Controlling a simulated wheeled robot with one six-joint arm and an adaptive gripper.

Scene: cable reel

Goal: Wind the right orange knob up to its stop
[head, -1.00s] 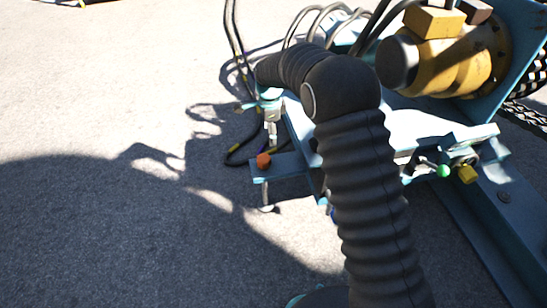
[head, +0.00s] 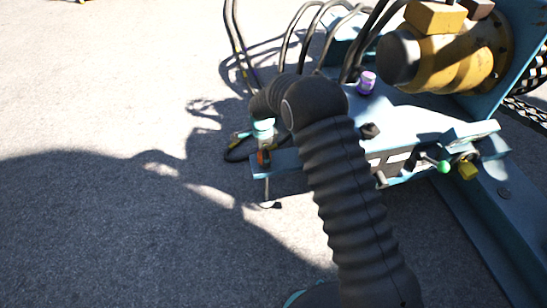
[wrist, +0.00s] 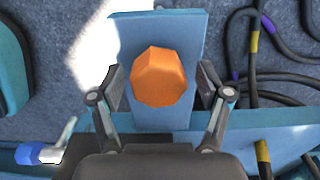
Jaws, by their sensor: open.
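One faceted orange knob (wrist: 160,77) sits on a blue plate (wrist: 182,25) in the wrist view. My gripper (wrist: 160,86) is open, with one finger on each side of the knob. Gaps show between the fingers and the knob, so it is not gripped. In the head view the orange knob (head: 262,158) shows only partly at the end of the blue bracket, with my gripper (head: 264,153) over it. Whether the knob has turned cannot be told.
A purple knob (head: 366,83), a green knob (head: 444,167) and a yellow knob (head: 467,171) are on the blue frame to the right. Black cables (wrist: 278,72) lie right of the plate. A blue-tipped lever (wrist: 30,154) is at lower left. Open pavement (head: 100,210) lies left.

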